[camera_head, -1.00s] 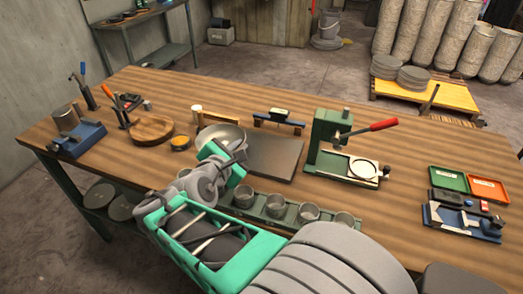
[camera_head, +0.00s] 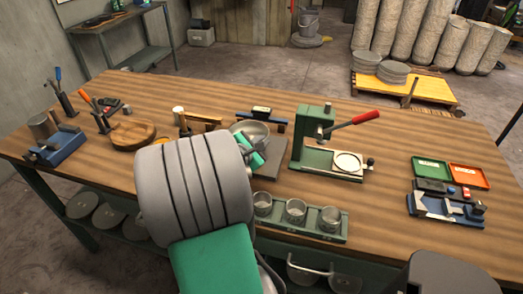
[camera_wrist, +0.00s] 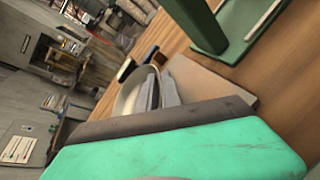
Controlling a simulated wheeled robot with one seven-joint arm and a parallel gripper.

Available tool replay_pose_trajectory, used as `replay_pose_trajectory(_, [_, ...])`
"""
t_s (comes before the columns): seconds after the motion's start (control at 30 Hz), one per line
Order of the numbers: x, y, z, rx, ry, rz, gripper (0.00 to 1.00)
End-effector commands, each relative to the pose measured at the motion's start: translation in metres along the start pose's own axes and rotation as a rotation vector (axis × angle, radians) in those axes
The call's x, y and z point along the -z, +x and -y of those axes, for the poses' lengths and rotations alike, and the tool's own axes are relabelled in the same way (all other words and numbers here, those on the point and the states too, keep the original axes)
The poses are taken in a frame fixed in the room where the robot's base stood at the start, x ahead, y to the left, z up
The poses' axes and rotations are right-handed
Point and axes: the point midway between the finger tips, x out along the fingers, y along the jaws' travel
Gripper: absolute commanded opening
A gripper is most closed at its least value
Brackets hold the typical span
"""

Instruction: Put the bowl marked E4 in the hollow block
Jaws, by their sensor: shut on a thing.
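A grey metal bowl (camera_head: 252,128) is held over the dark flat plate near the table's middle; any E4 mark is not readable. My gripper (camera_head: 257,150) is shut on the near side of its rim. The wrist view shows the grey fingers (camera_wrist: 160,92) at the rim of the bowl (camera_wrist: 128,96). A round wooden block with a hollow (camera_head: 128,136), which looks like the hollow block, sits at the left of the table, empty as far as I see. My arm covers part of its right surroundings.
A green press with a red handle (camera_head: 315,150) stands right of the bowl. A green rack with grey cups (camera_head: 300,229) lies at the front edge. The dark plate (camera_head: 268,171) is under the bowl. A blue vise-like tool (camera_head: 58,148) stands far left. Table right of the press is partly free.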

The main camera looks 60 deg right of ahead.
Motion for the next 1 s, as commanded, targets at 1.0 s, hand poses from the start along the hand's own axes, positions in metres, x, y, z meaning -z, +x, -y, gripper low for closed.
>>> replay_pose_trajectory(1.0, [0.028, 0.016, 0.018, -0.001, 0.0, 0.0, 0.31])
